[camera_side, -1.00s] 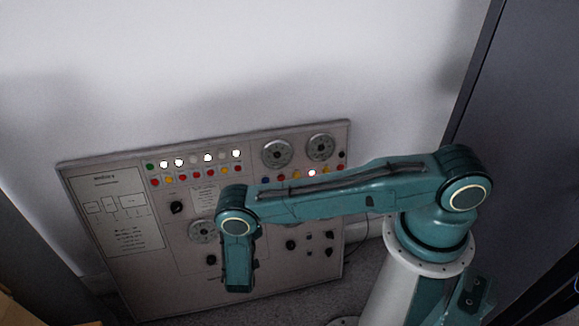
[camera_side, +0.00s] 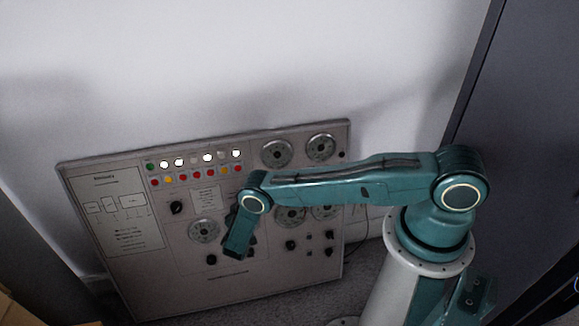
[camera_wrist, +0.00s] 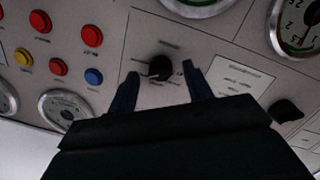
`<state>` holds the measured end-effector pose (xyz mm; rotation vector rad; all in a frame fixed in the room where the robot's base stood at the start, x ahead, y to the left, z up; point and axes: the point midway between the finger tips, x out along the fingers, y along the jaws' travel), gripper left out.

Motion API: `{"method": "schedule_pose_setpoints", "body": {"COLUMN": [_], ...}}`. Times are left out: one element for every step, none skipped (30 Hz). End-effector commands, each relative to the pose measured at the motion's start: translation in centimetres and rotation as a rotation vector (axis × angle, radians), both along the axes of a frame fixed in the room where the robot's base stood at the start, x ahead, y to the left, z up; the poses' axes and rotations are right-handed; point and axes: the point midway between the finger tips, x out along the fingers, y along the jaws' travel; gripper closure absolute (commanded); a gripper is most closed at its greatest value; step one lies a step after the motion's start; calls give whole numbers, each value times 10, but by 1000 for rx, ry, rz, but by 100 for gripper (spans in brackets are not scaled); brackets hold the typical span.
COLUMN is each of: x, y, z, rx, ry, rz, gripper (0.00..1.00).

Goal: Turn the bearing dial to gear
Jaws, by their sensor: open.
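In the wrist view a black round knob (camera_wrist: 160,67) with a pointer sits on the grey panel, with small labels around it that are too blurred to read. My gripper (camera_wrist: 160,71) is open, one finger on each side of this knob, with a visible gap on both sides. I cannot tell how far the fingertips are from the panel. In the side view my arm covers the knob and my fingers. A second black knob (camera_wrist: 286,112) lies to the right in the wrist view; it also shows in the side view (camera_side: 177,207). I cannot read which is the bearing dial.
The panel (camera_side: 290,272) leans against the wall. Gauges (camera_side: 204,230) and small black knobs (camera_side: 292,245) are near my arm. Red buttons (camera_wrist: 91,36) and a blue button (camera_wrist: 93,76) are left of the fingers in the wrist view. A dark cabinet (camera_side: 530,130) stands at the right.

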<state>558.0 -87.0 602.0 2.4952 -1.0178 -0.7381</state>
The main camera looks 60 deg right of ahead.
Motion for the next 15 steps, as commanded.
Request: {"method": "schedule_pose_setpoints", "body": {"x": [2,2,4,4,5,6,6,6,7,7,7,7,7,7,7], "y": [-3,-5,-6,-7,-7,-8,-8,-8,-9,-9,-9,-9,-9,-9,-9], "z": [-1,-2,-3,-3,-4,-4,-4,-4,-4,-4,-4,-4,-4,-4,-4], "rx": [1,1,1,1,1,1,0,0,0,0,0,0,0,0,0], "ry": [-1,-1,0,0,1,1,0,0,0,0,0,0,0,0,0], "rz": [-3,-2,-2,-2,0,0,0,0,0,0,0,0,0,0,0], "gripper": [49,49,49,49,49,49,49,49,49,49,49,49,49,49,49]}}
